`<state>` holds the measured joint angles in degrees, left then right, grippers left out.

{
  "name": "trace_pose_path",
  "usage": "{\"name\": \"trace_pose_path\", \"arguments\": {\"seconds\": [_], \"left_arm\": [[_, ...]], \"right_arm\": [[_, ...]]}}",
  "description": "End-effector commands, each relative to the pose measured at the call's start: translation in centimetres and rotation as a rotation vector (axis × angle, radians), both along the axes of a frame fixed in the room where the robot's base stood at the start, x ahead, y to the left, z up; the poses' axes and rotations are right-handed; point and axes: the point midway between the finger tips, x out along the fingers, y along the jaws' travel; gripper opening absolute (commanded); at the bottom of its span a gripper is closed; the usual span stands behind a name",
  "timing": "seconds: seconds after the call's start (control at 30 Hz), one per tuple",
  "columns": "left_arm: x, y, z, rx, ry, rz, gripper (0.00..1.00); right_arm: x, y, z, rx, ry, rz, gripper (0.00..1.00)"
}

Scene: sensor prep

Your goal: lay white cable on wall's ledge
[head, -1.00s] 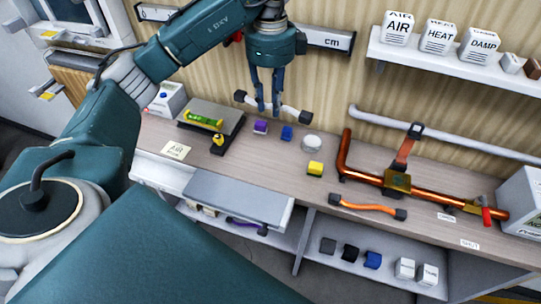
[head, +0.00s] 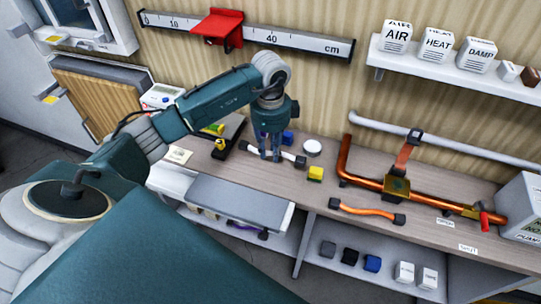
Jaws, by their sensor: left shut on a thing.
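The white cable (head: 286,156), with black ends, is held level by my left gripper (head: 270,158) low over the wooden bench (head: 325,190). The fingers are shut around its middle. I cannot tell whether the cable touches the bench top. The white wall shelf (head: 440,66) at the upper right is the ledge that shows on the wall, with boxes marked AIR, HEAT and DAMP on it. The cable is well below and left of this shelf. My right gripper is not in view.
Near the cable are a blue block (head: 287,138), a white round piece (head: 313,147) and a yellow block (head: 315,173). A copper pipe (head: 360,180) and an orange cable (head: 367,212) lie to the right. A ruler (head: 310,43) with a red bracket (head: 218,30) is on the wall.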

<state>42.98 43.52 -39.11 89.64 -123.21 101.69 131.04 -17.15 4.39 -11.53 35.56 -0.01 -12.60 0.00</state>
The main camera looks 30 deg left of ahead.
Motion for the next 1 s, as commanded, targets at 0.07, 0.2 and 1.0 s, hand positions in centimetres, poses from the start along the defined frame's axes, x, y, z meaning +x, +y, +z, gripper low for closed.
{"name": "trace_pose_path", "arguments": {"seconds": [0.07,0.2,1.0], "left_arm": [[-0.2,0.0,-1.3,0.001,0.006,0.001,0.0],[-0.1,0.0,-3.1,0.0,0.004,0.001,0.0],[-0.1,0.0,-3.7,0.001,0.002,0.0,0.42]], "right_arm": [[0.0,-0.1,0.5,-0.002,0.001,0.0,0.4],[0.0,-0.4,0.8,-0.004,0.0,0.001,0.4],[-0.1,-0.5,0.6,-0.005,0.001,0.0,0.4]]}}
